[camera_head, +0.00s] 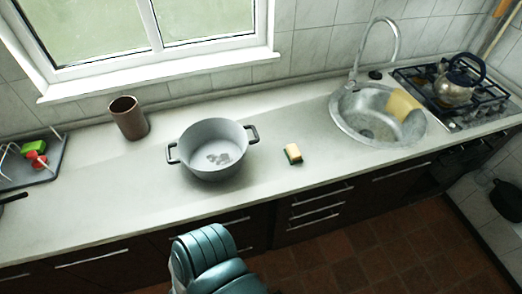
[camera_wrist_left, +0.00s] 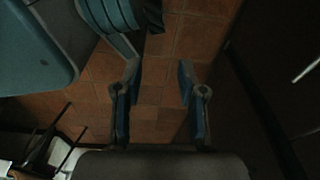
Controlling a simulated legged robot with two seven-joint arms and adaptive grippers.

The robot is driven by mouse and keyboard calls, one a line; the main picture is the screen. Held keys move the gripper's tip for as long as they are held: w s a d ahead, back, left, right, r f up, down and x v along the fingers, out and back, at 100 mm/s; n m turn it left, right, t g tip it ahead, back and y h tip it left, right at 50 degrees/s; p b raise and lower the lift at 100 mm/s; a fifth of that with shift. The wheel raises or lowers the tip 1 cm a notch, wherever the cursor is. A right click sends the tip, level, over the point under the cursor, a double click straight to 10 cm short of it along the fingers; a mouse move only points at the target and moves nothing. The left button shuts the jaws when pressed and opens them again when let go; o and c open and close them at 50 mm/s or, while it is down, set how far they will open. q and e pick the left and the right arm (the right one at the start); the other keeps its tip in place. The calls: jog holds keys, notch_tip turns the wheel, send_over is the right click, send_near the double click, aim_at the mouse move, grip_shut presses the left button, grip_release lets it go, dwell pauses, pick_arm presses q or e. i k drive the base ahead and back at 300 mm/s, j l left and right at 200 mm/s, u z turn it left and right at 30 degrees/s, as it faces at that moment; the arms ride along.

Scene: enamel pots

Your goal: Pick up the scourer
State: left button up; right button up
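The scourer (camera_head: 293,153) is a small yellow block with a dark green side. It lies on the pale worktop (camera_head: 265,190) in the head view, right of the grey two-handled pot (camera_head: 212,165) and left of the sink. It is clear of both. My left gripper (camera_wrist_left: 157,75) shows only in its wrist view, with two blue-padded fingers apart and nothing between them. Brown floor tiles are below it, and the scourer is not in that view. My right gripper is in neither view.
A round metal sink (camera_head: 375,128) with a tall tap is on the right, then a hob with a kettle (camera_head: 456,82). A brown cup (camera_head: 128,118) stands at the back left. A rack (camera_head: 35,165) is far left. The worktop in front of the scourer is free.

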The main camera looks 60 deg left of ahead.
aim_at(292, 152)
jog(key=u, duration=1.55)
